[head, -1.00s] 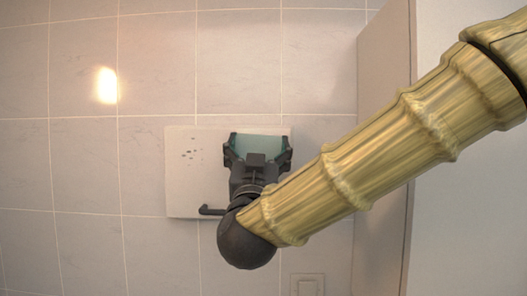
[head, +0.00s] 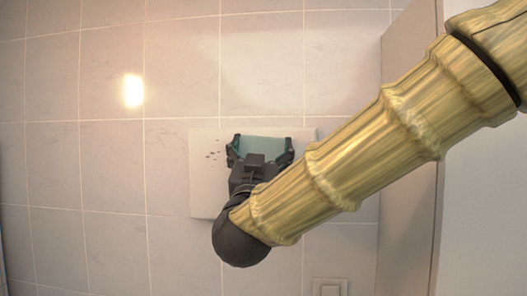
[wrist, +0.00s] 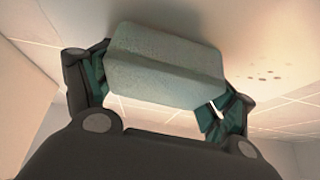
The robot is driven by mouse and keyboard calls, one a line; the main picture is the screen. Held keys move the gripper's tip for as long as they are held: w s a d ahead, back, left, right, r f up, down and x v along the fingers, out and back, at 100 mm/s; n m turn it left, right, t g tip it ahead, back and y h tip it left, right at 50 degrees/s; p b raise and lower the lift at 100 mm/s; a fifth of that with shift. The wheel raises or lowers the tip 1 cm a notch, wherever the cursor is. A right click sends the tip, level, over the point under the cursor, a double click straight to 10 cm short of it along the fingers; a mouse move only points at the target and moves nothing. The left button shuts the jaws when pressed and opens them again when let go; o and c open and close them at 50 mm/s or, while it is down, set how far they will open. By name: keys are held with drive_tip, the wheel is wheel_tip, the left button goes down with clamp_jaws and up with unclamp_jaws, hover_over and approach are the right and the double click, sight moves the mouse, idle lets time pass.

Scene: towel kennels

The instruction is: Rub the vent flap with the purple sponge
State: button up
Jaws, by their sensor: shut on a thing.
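The vent flap appears to be the pale flat panel (head: 207,185) on the tiled wall, with several small dark specks left of my gripper. It also fills the upper part of the wrist view (wrist: 255,35), specks to the right. My gripper (head: 262,146) is in front of the panel's middle, shut on a sponge-like block (wrist: 165,75). The block looks pale grey-green, not purple, and shows between the fingers in the head view (head: 265,152). It lies close against the panel; I cannot tell whether it touches. My gripper hides the panel's lower middle.
A beige partition (head: 408,75) stands out from the wall at the right, behind my arm. A pale switch plate (head: 330,287) is on the wall below the panel. The tiled wall (head: 70,150) to the left is bare, with a bright light reflection.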

sight(244, 153)
drive_tip(key=shift+a, duration=1.65)
drive_tip(key=shift+a, duration=0.1)
drive_tip(key=shift+w+a+b, duration=0.1)
drive_tip(key=shift+a+b, duration=0.3)
drive_tip(key=shift+a, duration=1.15)
drive_tip(key=shift+a, duration=0.1)
drive_tip(key=shift+a, duration=1.55)
drive_tip(key=shift+a, duration=0.1)
drive_tip(key=shift+w+a, duration=0.1)
drive_tip(key=shift+a, duration=1.4)
drive_tip(key=shift+s+a+b, duration=0.1)
drive_tip(key=shift+s+b, duration=0.8)
drive_tip(key=shift+s, duration=2.05)
